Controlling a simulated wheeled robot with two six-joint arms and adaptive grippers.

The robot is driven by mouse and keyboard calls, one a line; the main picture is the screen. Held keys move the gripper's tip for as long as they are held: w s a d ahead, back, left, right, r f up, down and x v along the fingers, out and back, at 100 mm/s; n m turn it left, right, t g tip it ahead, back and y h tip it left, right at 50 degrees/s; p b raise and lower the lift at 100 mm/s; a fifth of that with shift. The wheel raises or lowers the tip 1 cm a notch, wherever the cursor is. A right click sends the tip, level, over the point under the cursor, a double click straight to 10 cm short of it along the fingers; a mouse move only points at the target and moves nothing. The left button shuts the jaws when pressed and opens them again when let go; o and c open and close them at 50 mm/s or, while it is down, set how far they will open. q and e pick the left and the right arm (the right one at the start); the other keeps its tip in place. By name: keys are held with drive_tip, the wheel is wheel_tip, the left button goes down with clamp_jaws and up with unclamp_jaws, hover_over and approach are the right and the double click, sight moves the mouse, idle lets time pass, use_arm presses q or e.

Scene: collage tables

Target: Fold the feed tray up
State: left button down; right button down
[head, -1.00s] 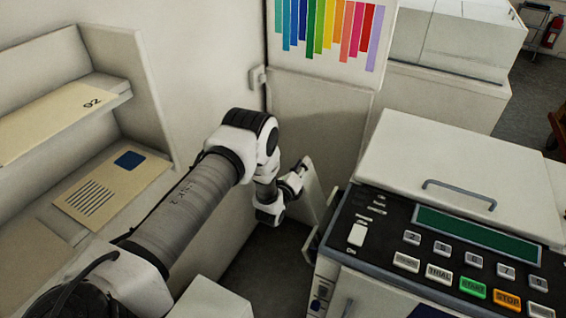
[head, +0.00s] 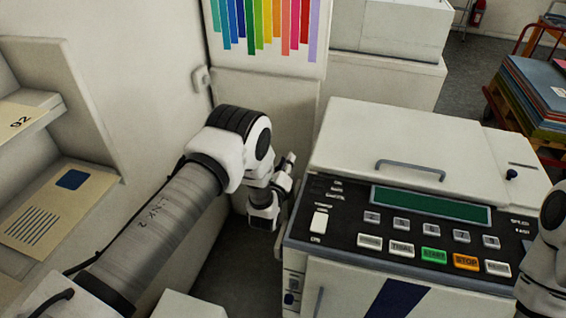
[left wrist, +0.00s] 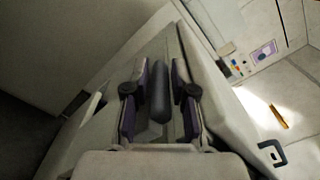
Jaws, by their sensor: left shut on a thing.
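My left gripper (head: 286,174) is low at the left side of the printing machine (head: 385,140), beside its control panel. In the left wrist view, its two fingers are shut on a dark rounded bar (left wrist: 159,92), which lies along a flat grey panel (left wrist: 172,46). This panel appears to be the feed tray. In the head view the tray is mostly hidden behind my gripper and the machine's corner, so its exact angle cannot be told. My right gripper is out of view; only part of my right arm shows at the right edge.
A wall shelf (head: 28,110) with card envelopes (head: 55,205) stands at the left. A white cabinet (head: 265,110) with a colour chart is behind. A cart with stacked sheets (head: 535,95) is at the back right. Dark floor lies open below my left gripper.

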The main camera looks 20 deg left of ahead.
use_arm(q)
drive_tip(key=shift+s+d+f, duration=0.1)
drive_tip(key=shift+d+f, duration=0.2)
drive_tip(key=shift+d, duration=0.05)
drive_tip(key=c, duration=1.1)
unclamp_jaws()
drive_tip(key=shift+d, duration=0.25)
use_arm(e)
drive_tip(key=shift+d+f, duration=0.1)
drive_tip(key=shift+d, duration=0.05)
use_arm(q)
drive_tip(key=s, duration=1.1)
drive_tip(key=shift+s+d+r, duration=0.1)
drive_tip(key=shift+s+d, duration=0.25)
drive_tip(key=shift+d, duration=0.05)
